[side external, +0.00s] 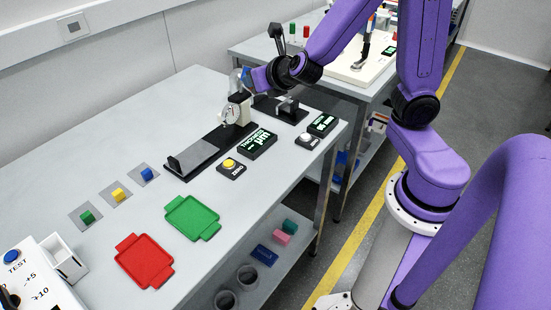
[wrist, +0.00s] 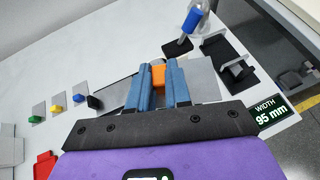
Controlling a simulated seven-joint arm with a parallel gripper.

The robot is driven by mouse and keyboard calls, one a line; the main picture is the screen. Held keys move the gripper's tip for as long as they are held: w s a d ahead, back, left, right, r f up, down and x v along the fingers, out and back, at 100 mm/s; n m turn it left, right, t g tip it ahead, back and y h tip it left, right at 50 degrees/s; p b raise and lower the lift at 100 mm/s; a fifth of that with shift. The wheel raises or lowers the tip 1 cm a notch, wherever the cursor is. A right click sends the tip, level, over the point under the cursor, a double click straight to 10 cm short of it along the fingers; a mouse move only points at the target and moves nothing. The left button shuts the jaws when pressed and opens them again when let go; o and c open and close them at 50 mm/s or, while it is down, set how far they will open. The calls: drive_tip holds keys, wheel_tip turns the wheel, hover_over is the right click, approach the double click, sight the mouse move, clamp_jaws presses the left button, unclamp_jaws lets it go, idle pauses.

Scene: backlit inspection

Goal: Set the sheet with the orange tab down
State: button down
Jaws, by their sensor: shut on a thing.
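My gripper (wrist: 161,70) is shut on the orange tab (wrist: 158,75), which sits between its two blue fingers in the wrist view. A grey sheet (wrist: 203,80) shows beside and beneath the fingers; most of it is hidden by them. In the side external view my gripper (side external: 247,77) is at the dial gauge (side external: 231,113), over the back part of the bench. The tab and the held sheet cannot be clearly made out there, and I cannot tell whether the sheet touches anything. The gauge's black base (side external: 185,172) carries a grey plate at its near end.
Green (side external: 86,216), yellow (side external: 119,195) and blue (side external: 147,174) tabbed sheets lie at left. A green tray (side external: 192,218) and red tray (side external: 144,261) lie in front. A width fixture (side external: 287,107), displays and buttons are at right. Bench between sheets and gauge is clear.

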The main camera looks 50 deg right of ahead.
drive_tip(key=s+a+f+n+y, duration=0.2)
drive_tip(key=a+f, duration=0.3)
drive_tip(key=a, duration=0.5)
drive_tip(key=shift+a+f+n+t+y, duration=0.25)
drive_tip(key=shift+f+n+t+y, duration=0.1)
drive_tip(key=shift+n+y, duration=0.4)
hover_over(195, 159)
drive_tip(key=s, duration=0.1)
wheel_tip(195, 159, down, 9)
drive_tip(key=shift+d+r, duration=0.15)
drive_tip(key=shift+w+f, duration=0.15)
drive_tip(key=shift+f, duration=0.1)
drive_tip(key=shift+w+f, duration=0.2)
drive_tip(key=shift+f, duration=0.65)
drive_tip(key=shift+w+f, duration=0.15)
drive_tip(key=shift+f, duration=0.7)
drive_tip(key=shift+f, duration=0.15)
